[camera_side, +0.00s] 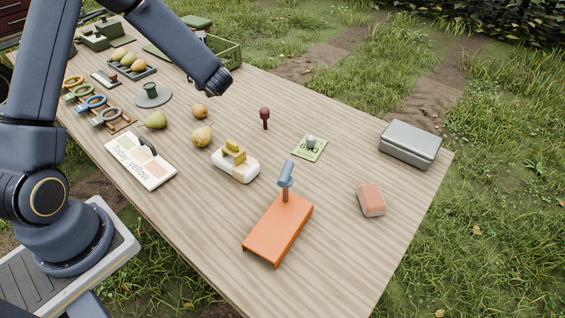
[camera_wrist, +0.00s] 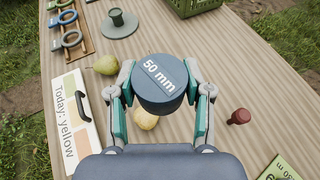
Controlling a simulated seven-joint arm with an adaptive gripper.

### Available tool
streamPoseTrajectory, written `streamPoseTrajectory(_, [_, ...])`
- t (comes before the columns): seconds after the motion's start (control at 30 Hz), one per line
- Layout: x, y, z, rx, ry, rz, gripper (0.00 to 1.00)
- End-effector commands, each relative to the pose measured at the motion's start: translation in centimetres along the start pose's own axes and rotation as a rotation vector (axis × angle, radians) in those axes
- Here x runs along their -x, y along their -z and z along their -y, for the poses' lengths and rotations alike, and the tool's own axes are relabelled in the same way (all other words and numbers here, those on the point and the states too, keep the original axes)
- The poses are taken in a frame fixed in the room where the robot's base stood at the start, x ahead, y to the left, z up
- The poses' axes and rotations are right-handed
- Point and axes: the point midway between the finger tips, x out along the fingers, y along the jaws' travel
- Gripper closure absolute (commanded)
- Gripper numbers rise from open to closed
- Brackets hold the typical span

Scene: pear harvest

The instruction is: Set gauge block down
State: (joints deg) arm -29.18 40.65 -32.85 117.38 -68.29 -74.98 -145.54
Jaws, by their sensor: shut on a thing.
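The gauge block (camera_wrist: 160,84) is a dark grey-blue round block marked "50 mm", seen from above in the wrist view. My gripper (camera_wrist: 159,92) is shut on it, with one teal-sided finger on each side. The block appears held above the table, overlapping the view of a yellow pear (camera_wrist: 146,121).
A green pear (camera_side: 156,120) and the "Today: yellow" board (camera_side: 140,163) lie nearby. Coloured ring gauges (camera_side: 92,103) sit on a wooden rack. A red-handled stamp (camera_side: 265,116) stands farther right. A green crate (camera_side: 228,52) is at the back edge. Bare table lies around the stamp.

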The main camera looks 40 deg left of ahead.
Motion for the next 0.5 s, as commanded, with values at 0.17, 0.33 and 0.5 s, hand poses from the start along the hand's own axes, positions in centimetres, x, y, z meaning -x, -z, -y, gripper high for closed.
streamPoseTrajectory(0.17, [-1.7,-1.5,-3.0,0.046,-0.109,0.002,0.92])
streamPoseTrajectory(0.33, [-2.9,0.3,-3.8,0.051,-0.136,-0.003,0.92])
streamPoseTrajectory(0.5, [-4.1,3.4,-3.7,0.051,-0.134,-0.003,0.92])
